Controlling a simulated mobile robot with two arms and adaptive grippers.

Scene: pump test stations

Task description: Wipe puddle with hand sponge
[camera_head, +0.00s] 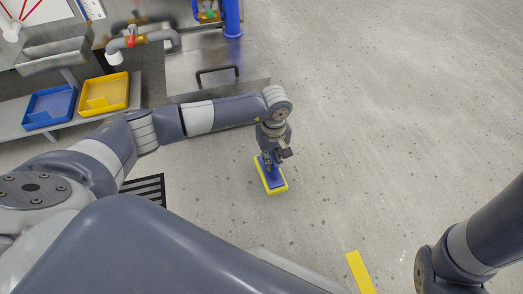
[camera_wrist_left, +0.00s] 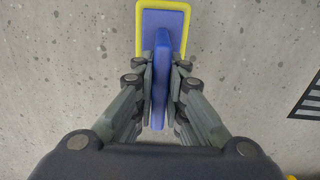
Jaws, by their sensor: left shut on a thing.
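The hand sponge (camera_head: 271,181) has a blue handle and back with a yellow pad below. My left gripper (camera_head: 270,160) is shut on its blue handle and holds the sponge at or just above the grey floor. I cannot tell whether the pad touches the floor. In the left wrist view the sponge (camera_wrist_left: 162,17) extends forward beyond the fingers, and my left gripper (camera_wrist_left: 161,75) has the handle between its fingertips. No clear puddle outline shows; dark specks are scattered over the floor. My right gripper is out of view; only part of the right arm shows at the lower right.
A yellow bin (camera_head: 104,95) and a blue bin (camera_head: 50,107) sit on a low shelf at the left. A metal cabinet (camera_head: 217,72) with a black handle stands behind the arm. A black striped grate (camera_head: 146,188) and a yellow strip (camera_head: 360,272) mark the floor. The right floor is open.

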